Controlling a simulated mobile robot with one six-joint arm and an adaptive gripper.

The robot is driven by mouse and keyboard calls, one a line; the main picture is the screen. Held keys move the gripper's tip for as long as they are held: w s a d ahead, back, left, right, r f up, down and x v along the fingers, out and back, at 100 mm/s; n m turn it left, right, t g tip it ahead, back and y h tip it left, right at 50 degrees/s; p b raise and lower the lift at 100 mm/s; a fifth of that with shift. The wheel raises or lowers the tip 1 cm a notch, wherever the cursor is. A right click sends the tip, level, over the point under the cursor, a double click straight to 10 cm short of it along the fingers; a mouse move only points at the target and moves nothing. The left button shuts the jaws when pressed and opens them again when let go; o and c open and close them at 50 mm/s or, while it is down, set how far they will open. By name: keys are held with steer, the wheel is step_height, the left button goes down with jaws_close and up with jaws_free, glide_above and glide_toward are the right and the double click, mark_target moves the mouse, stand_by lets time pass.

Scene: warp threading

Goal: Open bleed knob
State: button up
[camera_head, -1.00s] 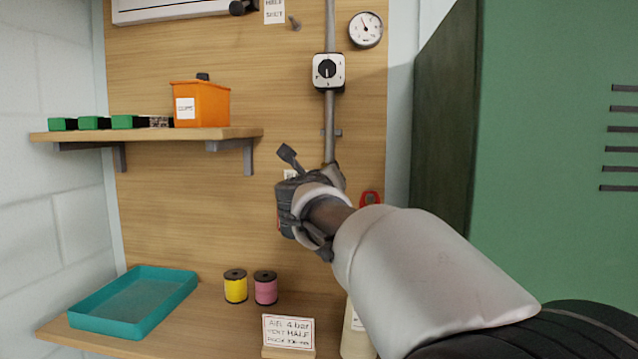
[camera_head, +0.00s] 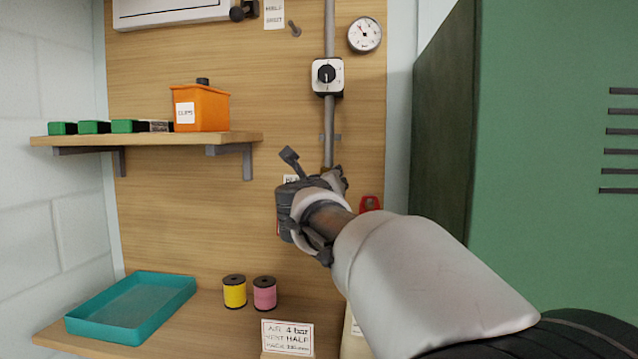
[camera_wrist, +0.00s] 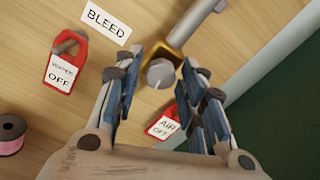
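In the wrist view, a round grey knob (camera_wrist: 160,72) sits in a brass-coloured fitting (camera_wrist: 176,60) at the end of a grey pipe, right of a white BLEED label (camera_wrist: 106,20). My gripper (camera_wrist: 161,62) is open, its blue-padded fingers on either side of the knob. A gap shows between the knob and each finger; whether the tips reach past its face I cannot tell. In the head view my gripper (camera_head: 334,180) is at the lower end of the vertical pipe (camera_head: 329,120), and hides the knob and most of the BLEED label.
Red tags hang nearby: one marked OFF (camera_wrist: 63,66) at the left, one marked AIR OFF (camera_wrist: 164,125) below the knob. A gauge (camera_head: 365,34) and a black dial (camera_head: 327,75) are higher up. A shelf (camera_head: 150,140) is left; a green cabinet (camera_head: 550,150) is right.

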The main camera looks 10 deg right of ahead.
steer(key=shift+o, duration=0.5)
steer(key=shift+s+r, duration=0.1)
steer(key=v, duration=1.2)
steer(key=s+a+f+n+g+y, duration=0.25)
steer(key=s+f+n+y, duration=0.3)
steer(key=n, duration=0.65)
steer(key=s+a+f+n+g+y, duration=0.1)
steer(key=s+a+f+n+y, duration=0.25)
steer(key=s+f+n, duration=0.55)
steer(key=s+d+f+n+g+h, duration=0.1)
steer(key=s+d+f+n+g, duration=0.3)
steer(key=s+f+n, duration=0.3)
steer(key=s+d+f+n+g+h, duration=0.2)
steer(key=s+d+f+n+g, duration=0.3)
steer(key=s+f, duration=0.7)
steer(key=shift+s+d+f+n, duration=0.3)
steer(key=shift+s+d+n, duration=0.25)
steer(key=shift+n, duration=0.45)
